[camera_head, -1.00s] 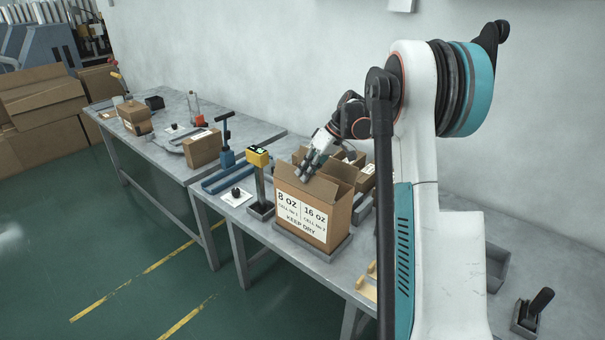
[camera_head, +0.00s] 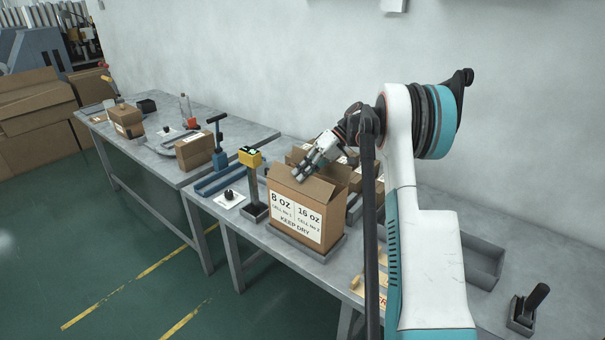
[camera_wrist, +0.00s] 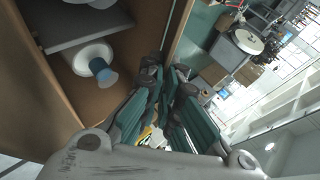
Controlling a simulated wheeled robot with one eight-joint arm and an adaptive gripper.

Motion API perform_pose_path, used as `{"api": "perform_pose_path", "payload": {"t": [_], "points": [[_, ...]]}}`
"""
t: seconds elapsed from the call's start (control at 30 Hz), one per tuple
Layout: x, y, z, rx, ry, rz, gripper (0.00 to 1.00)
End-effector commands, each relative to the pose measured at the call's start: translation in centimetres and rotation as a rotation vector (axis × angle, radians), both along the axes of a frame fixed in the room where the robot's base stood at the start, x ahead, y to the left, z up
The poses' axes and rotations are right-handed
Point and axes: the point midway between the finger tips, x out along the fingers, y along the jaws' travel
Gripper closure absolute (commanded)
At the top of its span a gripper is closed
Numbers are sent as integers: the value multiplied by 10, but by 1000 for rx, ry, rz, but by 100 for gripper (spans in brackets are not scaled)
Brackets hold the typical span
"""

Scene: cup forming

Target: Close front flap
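The open cardboard box (camera_head: 300,208) stands upright in a shallow grey tray (camera_head: 292,245) on the near table, its label reading 8 oz and 16 oz. A side flap (camera_head: 340,169) stands up at its right. My gripper (camera_head: 300,173) is over the box's top opening, near the front left edge; the front flap is hard to make out there. In the wrist view my gripper's fingers (camera_wrist: 166,75) are close together, with nothing clearly held, beside a cardboard panel edge (camera_wrist: 182,28). A white round item with a blue part (camera_wrist: 95,62) lies inside the box.
A yellow-topped post (camera_head: 251,160) stands close left of the box. A blue clamp-like tool (camera_head: 219,157) and another carton (camera_head: 194,150) are farther left. More cartons are behind the box. A grey bin (camera_head: 483,262) is at right. Bare tabletop shows in front.

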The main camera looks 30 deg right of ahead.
Motion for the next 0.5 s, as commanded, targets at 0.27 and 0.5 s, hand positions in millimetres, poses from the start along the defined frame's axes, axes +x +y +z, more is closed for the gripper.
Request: {"api": "perform_pose_path", "payload": {"t": [0.27,0.5], "points": [[0,0,0,-2,-1,-1,77],[0,0,0,-2,0,-1,77]]}}
